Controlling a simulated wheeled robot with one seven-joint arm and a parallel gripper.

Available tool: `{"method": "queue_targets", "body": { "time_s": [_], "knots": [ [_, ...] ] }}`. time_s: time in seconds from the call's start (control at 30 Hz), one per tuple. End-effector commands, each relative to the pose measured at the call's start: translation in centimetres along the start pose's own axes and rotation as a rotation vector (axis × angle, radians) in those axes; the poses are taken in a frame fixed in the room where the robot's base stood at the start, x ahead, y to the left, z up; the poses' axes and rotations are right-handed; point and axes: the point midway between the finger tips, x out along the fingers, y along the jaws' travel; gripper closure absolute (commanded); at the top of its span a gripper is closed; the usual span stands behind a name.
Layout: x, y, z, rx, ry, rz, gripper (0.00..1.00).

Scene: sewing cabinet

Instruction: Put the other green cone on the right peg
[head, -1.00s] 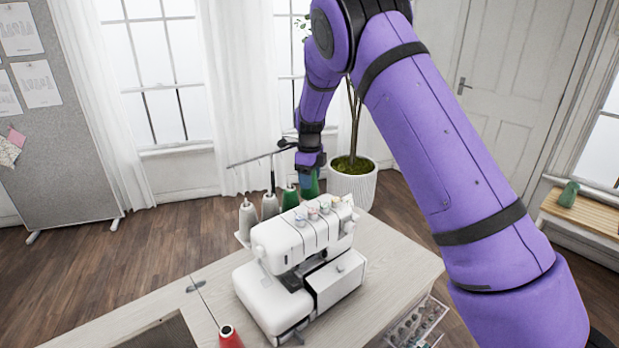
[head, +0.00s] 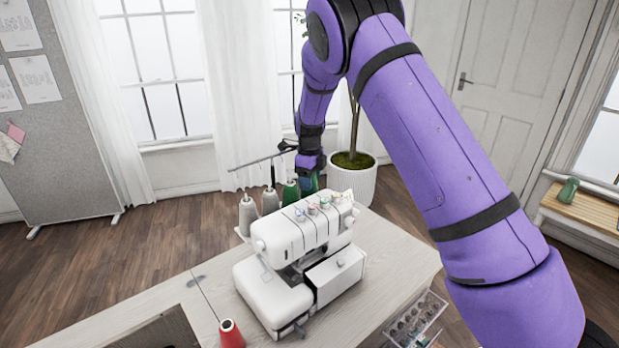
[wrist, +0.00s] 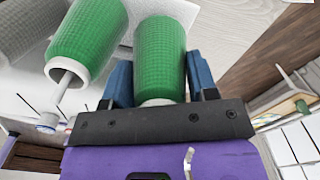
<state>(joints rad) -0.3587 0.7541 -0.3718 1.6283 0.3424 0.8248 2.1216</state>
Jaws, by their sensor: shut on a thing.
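The white serger (head: 300,238) stands on the pale cabinet top with a row of thread cones behind it. One green cone (head: 290,192) stands on a peg to the right of two grey cones; it also shows in the wrist view (wrist: 88,38), left of my fingers. My gripper (head: 309,182) is at the right end of the row. Its blue fingers are shut on the other green cone (wrist: 160,50), which looks upright beside the first one. The right peg is hidden behind the serger and my gripper, so I cannot tell whether the held cone is around it.
Grey cones (head: 247,215) stand at the left of the row. A thin thread-guide bar (head: 255,161) on a post rises above them, close to my gripper. A red cone (head: 231,335) stands at the front. A potted plant (head: 352,185) is behind the cabinet.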

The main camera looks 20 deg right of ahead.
Motion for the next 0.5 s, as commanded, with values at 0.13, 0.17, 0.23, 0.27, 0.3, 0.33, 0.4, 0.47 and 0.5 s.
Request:
{"method": "queue_targets", "body": {
  "time_s": [0.13,0.17,0.23,0.27,0.3,0.33,0.4,0.47,0.5],
  "knots": [
    [0.44,0.02,-0.02,0.0,0.001,0.001,0.72],
    [0.38,0.01,-0.01,0.0,0.0,0.0,0.4],
    [0.37,0.01,-0.01,0.0,0.0,0.0,0.24],
    [0.37,0.02,-0.01,0.0,0.0,0.0,0.17],
    [0.37,0.02,-0.01,0.0,0.0,0.0,0.17],
    [0.37,0.02,-0.01,0.0,0.0,0.0,0.17],
    [0.36,0.02,-0.01,0.0,0.0,0.0,0.17],
    [0.36,0.02,-0.01,0.0,0.0,0.0,0.17],
    [0.36,0.02,-0.01,0.0,0.0,0.001,0.17]
  ]
}}
